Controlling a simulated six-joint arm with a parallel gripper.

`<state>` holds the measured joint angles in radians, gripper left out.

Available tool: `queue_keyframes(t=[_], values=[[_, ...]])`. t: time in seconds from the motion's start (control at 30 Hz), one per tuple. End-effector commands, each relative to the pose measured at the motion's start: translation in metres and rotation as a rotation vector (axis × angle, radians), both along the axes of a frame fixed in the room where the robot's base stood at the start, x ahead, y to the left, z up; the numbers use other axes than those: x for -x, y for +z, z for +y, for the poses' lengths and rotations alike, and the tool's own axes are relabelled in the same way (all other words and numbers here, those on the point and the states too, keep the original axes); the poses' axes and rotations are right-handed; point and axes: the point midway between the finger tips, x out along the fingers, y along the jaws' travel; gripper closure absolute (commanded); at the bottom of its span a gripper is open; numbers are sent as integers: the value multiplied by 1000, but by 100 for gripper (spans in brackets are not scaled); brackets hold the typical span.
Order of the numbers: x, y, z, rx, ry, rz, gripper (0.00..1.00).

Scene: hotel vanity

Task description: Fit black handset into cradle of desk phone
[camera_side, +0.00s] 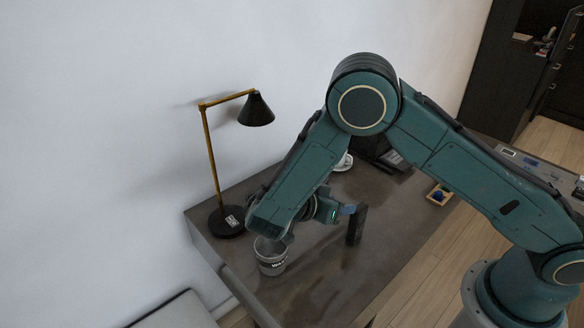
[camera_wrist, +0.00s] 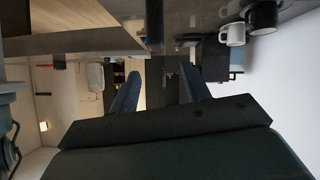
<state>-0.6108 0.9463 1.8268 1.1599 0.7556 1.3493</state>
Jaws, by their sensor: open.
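The black handset (camera_side: 357,224) stands upright on the desk in the side view, just right of my gripper (camera_side: 345,210). A dark upright shape in the wrist view (camera_wrist: 154,24), at the top middle, looks like the handset. My gripper (camera_wrist: 160,75) is open there, its two blue fingers apart with nothing held between them. I cannot tell whether a finger touches the handset. A black device (camera_side: 380,152), probably the desk phone, is partly hidden behind my arm in the side view. Its cradle is not clearly visible.
A black desk lamp (camera_side: 228,222) and a grey labelled container (camera_side: 271,258) stand at the desk's left. A small wooden tray (camera_side: 439,195) lies at the right edge. The front desk surface (camera_side: 320,285) is clear.

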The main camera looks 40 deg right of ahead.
Motion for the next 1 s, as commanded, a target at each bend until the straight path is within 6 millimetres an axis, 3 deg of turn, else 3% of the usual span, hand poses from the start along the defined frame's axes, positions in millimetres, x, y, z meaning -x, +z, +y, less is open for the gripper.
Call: queue_keyframes(t=[0.47, 1.0], values=[[9, 86, -25, -354, 169, 177, 53], [57, 170, -48, -631, 533, 261, 53]])
